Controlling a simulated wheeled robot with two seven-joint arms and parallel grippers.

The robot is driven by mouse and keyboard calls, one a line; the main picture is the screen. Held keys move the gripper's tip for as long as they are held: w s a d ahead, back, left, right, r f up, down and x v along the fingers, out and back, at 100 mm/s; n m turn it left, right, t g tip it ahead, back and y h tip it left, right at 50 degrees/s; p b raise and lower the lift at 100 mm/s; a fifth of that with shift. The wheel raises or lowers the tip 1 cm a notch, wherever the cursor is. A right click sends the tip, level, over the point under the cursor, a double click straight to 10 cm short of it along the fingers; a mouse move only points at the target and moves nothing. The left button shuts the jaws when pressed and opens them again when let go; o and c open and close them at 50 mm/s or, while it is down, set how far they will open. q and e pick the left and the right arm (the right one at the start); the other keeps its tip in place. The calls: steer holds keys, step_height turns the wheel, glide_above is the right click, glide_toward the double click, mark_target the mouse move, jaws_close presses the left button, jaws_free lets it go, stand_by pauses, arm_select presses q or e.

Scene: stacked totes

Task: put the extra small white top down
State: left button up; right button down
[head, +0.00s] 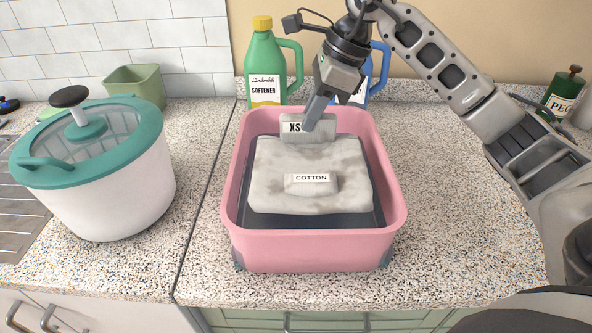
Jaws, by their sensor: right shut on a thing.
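A small folded pale grey-white top (324,132) with an "XS" label is at the back of the pink tote (313,249). My right gripper (316,117) comes down from above and is shut on it. The top is at the rear edge of a larger folded whitish cloth (268,166) in the tote. I cannot tell whether it touches that cloth or hangs just above it. A small piece with a "COTTON" label (311,186) lies on the middle of the cloth. My left gripper is out of view.
A white tub with a teal lid (110,190) stands left of the tote. A green softener bottle (264,62) and a blue-handled bottle (379,66) stand behind it. A green "PEGS" container (561,97) is at the far right. The speckled counter (455,235) is clear right of the tote.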

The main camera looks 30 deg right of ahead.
mark_target(315, 132)
steer(key=f, duration=0.4)
steer(key=shift+s, duration=0.35)
steer(key=shift+w+f+p, duration=0.15)
steer(key=shift+f+p, duration=0.15)
steer(key=shift+f, duration=1.95)
steer(key=c, duration=1.5)
jaws_free()
steer(key=shift+f, duration=0.1)
steer(key=v, duration=1.2)
steer(key=shift+d+b, duration=0.1)
steer(key=shift+b, duration=0.2)
